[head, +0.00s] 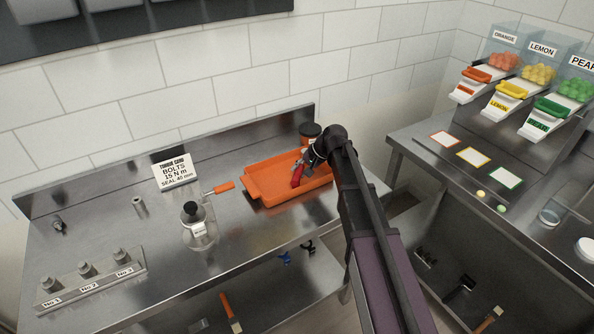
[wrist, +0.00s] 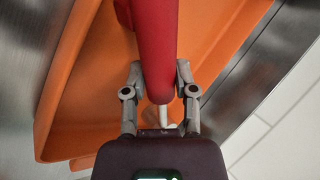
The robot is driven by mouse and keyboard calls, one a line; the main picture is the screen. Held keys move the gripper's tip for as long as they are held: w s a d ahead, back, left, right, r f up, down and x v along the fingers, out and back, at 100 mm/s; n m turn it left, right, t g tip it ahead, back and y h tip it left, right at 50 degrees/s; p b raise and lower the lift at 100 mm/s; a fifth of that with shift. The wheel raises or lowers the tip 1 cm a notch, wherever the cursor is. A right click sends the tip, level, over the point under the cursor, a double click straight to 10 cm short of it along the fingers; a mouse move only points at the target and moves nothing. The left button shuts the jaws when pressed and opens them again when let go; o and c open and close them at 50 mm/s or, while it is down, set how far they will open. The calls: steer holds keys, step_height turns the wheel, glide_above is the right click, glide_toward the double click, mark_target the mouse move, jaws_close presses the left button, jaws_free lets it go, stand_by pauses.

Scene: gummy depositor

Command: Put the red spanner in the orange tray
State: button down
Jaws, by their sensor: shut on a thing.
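The orange tray (head: 268,197) lies on the steel bench, and its floor and walls also show in the wrist view (wrist: 85,110). The red spanner (head: 297,176) is in my gripper (head: 316,160), over the right part of the tray. In the wrist view the spanner's red handle (wrist: 156,45) runs up between the two fingers of my gripper (wrist: 158,85), which are shut on it. I cannot tell whether the spanner touches the tray floor. Its far end is out of the wrist view.
An orange-handled tool (head: 223,187) lies just left of the tray. A dark jar with an orange band (head: 311,131) stands behind it. The bench's back wall is close.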

mark_target(301, 168)
steer(key=shift+c, duration=2)
jaws_free()
steer(key=p+v, duration=0.2)
steer(key=v, duration=0.1)
steer(key=shift+a+r+p, duration=0.1)
steer(key=shift+p, duration=0.3)
steer(key=p+v, duration=0.7)
steer(key=v, duration=0.2)
steer(key=s+d+f+h, duration=0.1)
steer(key=s+d+h, duration=0.1)
steer(key=s+d, duration=0.2)
steer(key=s+d+f+n+g+h, duration=0.1)
steer(key=s+d, duration=0.4)
steer(key=s, duration=0.6)
steer(key=s+d+f+n+h, duration=0.1)
steer(key=s+d+h, duration=0.2)
steer(key=s+d, duration=0.2)
steer(key=s, duration=0.2)
steer(key=shift+s+f+h, duration=0.2)
steer(key=shift+s+h, duration=0.15)
steer(key=shift+h, duration=0.05)
